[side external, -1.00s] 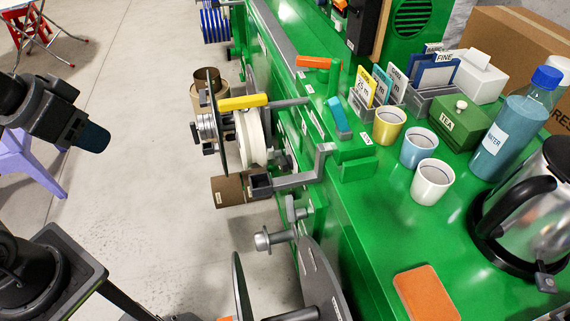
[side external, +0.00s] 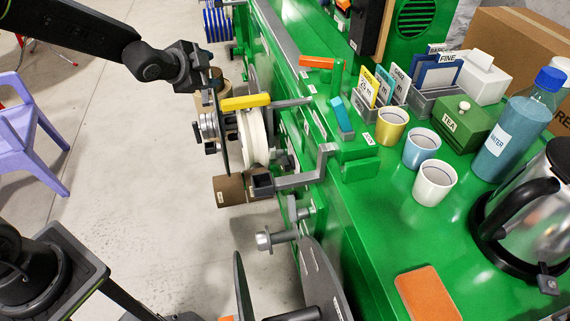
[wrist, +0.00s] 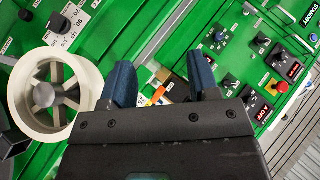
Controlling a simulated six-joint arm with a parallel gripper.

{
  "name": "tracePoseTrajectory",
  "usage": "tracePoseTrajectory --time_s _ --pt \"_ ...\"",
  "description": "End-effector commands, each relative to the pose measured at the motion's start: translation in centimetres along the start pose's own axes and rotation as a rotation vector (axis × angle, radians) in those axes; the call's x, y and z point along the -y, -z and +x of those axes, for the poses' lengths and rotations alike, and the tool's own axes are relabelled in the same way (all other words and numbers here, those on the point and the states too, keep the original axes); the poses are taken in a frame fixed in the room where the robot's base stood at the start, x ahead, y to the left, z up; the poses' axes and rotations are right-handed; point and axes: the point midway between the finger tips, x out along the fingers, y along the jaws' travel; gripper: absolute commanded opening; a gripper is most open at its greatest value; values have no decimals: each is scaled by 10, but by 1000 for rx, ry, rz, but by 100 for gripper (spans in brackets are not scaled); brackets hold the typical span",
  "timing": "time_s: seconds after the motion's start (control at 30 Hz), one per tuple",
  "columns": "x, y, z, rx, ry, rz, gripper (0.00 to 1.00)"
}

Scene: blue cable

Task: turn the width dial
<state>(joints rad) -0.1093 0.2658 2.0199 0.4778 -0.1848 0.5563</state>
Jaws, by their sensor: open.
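My gripper (wrist: 162,76) is open and empty in the wrist view, its two dark blue fingers apart in front of the machine's green control panel. The panel carries a small blue-capped dial (wrist: 219,37), a black knob (wrist: 230,83) and another black knob (wrist: 25,14) at the upper left. Most lettering is too small to read, so I cannot tell which is the width dial. In the side view, my gripper (side external: 208,78) is at the upper left, beside the reel end of the green machine. The panel face is hidden there.
A white spool (wrist: 54,118) stands left of my fingers; it also shows in the side view (side external: 252,136) below a yellow bar (side external: 246,102). A red button on yellow (wrist: 278,87) is at the right. Cups, a water bottle (side external: 513,125) and a kettle (side external: 535,200) stand on the green top.

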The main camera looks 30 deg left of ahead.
Motion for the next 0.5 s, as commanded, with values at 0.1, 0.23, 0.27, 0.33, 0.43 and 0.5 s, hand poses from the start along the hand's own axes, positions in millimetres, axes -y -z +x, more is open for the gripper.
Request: tracePoseTrajectory --time_s 0.1,0.23,0.27,0.33,0.43,0.5 --pt "-18 -10 52 -105 4 150 55" --pt "-47 -20 98 -244 18 299 55" --pt "-55 -24 107 -278 22 331 55" --pt "-76 -32 126 -358 31 398 55" --pt "-111 -45 146 -477 48 477 55" --pt "-138 -56 157 -564 65 523 55"
